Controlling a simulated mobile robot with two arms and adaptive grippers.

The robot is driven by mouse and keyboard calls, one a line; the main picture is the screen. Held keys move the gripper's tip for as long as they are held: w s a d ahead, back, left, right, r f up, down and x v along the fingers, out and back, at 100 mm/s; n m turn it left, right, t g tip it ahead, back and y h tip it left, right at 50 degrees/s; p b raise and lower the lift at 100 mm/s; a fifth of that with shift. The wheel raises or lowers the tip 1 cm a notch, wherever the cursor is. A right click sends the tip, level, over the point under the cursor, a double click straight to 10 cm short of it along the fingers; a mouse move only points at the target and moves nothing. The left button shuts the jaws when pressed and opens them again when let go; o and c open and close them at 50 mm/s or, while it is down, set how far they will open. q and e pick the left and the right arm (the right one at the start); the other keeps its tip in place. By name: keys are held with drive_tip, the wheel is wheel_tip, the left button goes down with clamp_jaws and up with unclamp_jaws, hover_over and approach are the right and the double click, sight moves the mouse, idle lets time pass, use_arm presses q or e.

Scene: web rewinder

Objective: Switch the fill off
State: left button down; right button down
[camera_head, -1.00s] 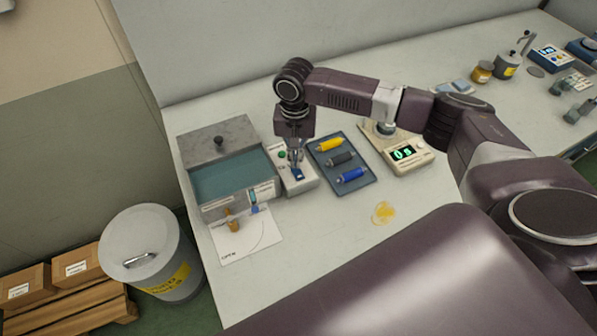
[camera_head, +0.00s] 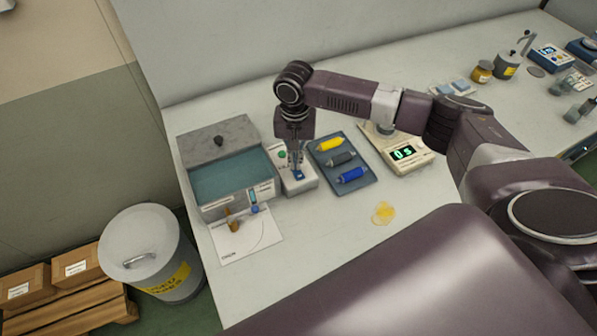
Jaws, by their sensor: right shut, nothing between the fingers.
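A small light-grey switch box (camera_head: 301,188) stands on the bench between the grey tank and the blue tray. It has a green button (camera_head: 282,155) toward the back and a blue switch (camera_head: 299,175) toward the front. My right gripper (camera_head: 297,169) points down over the box with its fingers shut and empty, at or just above the blue switch; I cannot tell whether they touch. The tank (camera_head: 209,206) holds teal liquid, with its grey lid raised at the back. My left gripper is not in view.
A blue tray (camera_head: 353,186) with yellow, dark and blue cartridges lies right of the box. A scale (camera_head: 411,165) with a lit display stands beyond it. A yellow spill (camera_head: 383,213) and a paper sheet (camera_head: 262,244) lie in front. A lidded bin (camera_head: 152,229) stands on the floor.

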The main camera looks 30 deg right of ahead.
drive_tip(key=shift+f, duration=0.7)
idle(0.3)
wheel_tip(320, 180, up, 7)
drive_tip(key=p, duration=0.8)
drive_tip(key=shift+r+p, duration=0.1)
drive_tip(key=shift+p, duration=0.25)
idle(0.4)
